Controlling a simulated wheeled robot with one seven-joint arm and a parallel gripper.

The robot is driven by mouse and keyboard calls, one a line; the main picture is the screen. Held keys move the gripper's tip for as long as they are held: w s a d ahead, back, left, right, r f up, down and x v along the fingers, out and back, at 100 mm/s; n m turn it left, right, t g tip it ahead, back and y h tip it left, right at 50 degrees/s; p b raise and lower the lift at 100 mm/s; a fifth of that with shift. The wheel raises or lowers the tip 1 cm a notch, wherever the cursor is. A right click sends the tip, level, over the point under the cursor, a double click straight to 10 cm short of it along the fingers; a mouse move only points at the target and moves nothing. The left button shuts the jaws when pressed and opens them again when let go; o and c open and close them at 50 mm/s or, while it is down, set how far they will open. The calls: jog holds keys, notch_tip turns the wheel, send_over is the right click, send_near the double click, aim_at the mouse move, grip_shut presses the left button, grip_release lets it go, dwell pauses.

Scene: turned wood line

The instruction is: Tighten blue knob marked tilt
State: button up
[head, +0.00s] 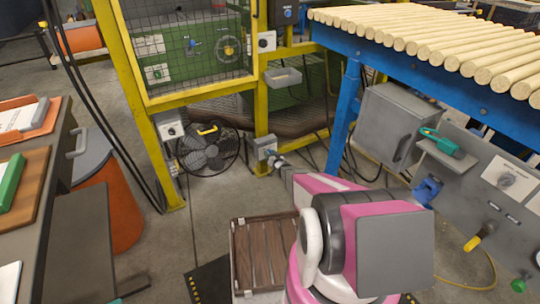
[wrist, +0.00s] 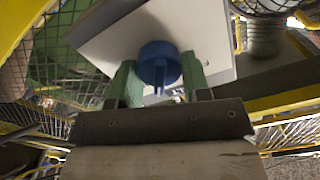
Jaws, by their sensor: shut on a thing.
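A blue knob (wrist: 158,62) sits on the face of a pale grey box (wrist: 215,35) in the wrist view. My gripper (wrist: 160,80) has its two green fingers on either side of the knob and is shut on it. In the head view my gripper (head: 276,160) is at a small grey box (head: 264,145) low on a yellow post. The knob is too small and covered to make out there. No marking on the knob's box can be read.
Yellow posts and mesh (head: 200,60) stand behind the box, with a black fan (head: 207,150) to its left. A blue-framed table (head: 400,62) with wooden rods and a grey cabinet (head: 385,122) stand to the right.

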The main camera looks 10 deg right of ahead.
jog(key=shift+m, duration=1.3)
jog(key=o, duration=0.9)
jog(key=shift+s, duration=0.1)
